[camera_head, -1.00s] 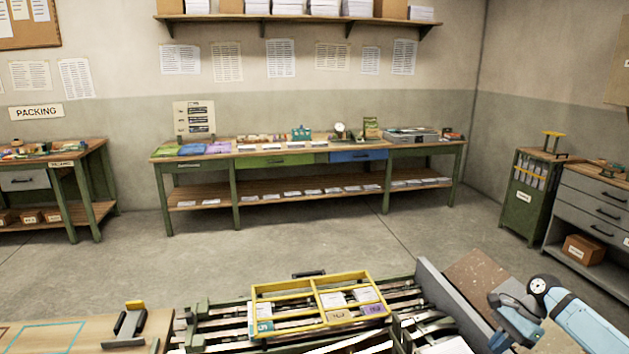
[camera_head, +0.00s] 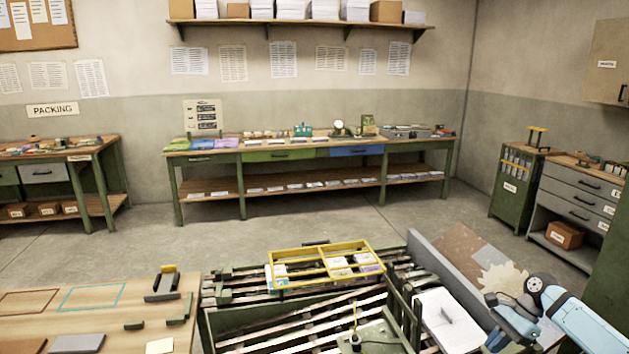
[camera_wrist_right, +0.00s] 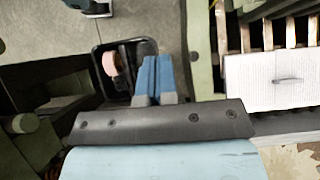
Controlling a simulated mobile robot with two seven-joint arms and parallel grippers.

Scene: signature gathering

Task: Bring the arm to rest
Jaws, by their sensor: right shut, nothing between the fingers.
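My right arm (camera_head: 575,318), light blue and white, comes in at the lower right of the head view, bent at a grey round joint. In the right wrist view my right gripper (camera_wrist_right: 153,62) has its two blue fingers together with nothing between them. The fingers point over a black bin (camera_wrist_right: 97,75) that has a pink roll (camera_wrist_right: 111,64) in it. I cannot tell their height above the bin. My left arm and gripper are not in view.
A slatted green-framed conveyor (camera_head: 235,288) with a yellow divided tray (camera_head: 322,249) is in front of me. A wooden bench (camera_head: 100,305) is at the left. Open floor (camera_head: 330,220) lies before the far sorting table (camera_head: 210,154).

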